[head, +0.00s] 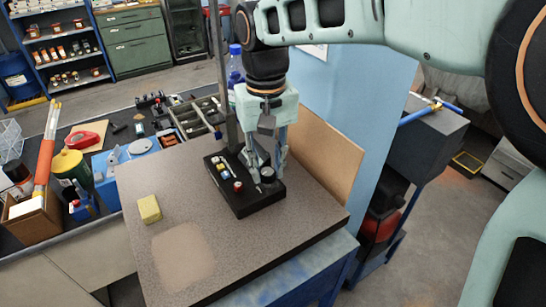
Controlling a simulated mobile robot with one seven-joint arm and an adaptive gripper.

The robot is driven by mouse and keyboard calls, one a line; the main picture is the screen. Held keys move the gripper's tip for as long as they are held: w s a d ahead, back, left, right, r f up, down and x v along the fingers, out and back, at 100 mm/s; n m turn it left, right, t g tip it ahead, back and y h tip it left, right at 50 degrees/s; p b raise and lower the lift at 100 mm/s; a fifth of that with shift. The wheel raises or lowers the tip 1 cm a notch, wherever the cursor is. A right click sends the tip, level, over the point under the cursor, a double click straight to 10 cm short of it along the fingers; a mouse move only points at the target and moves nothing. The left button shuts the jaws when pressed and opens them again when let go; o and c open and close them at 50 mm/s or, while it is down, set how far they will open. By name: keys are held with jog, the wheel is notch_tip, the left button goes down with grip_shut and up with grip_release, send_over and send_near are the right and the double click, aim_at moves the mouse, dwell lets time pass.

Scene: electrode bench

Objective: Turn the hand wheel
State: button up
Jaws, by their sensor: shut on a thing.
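A black box (243,208) with a few small coloured buttons or knobs on its top lies on the speckled grey bench top (200,205). The hand wheel (266,174) is a small dark round part at the right end of this box, partly hidden by the fingers. My gripper (266,168) points straight down over that end of the box. The wheel's turning angle cannot be made out.
A yellow sponge (149,209) lies at the bench's left. A brown board (325,145) and a blue panel (345,95) stand behind at the right. A grey upright post (222,70) rises close to my gripper. The bench front is clear.

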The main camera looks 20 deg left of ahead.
jog(key=m, duration=0.4)
jog(key=shift+m, duration=0.3)
jog(key=m, duration=0.4)
jog(key=shift+m, duration=0.3)
jog(key=m, duration=0.4)
jog(key=shift+m, duration=1.9)
jog(key=o, duration=1.1)
jog(key=shift+o, duration=0.2)
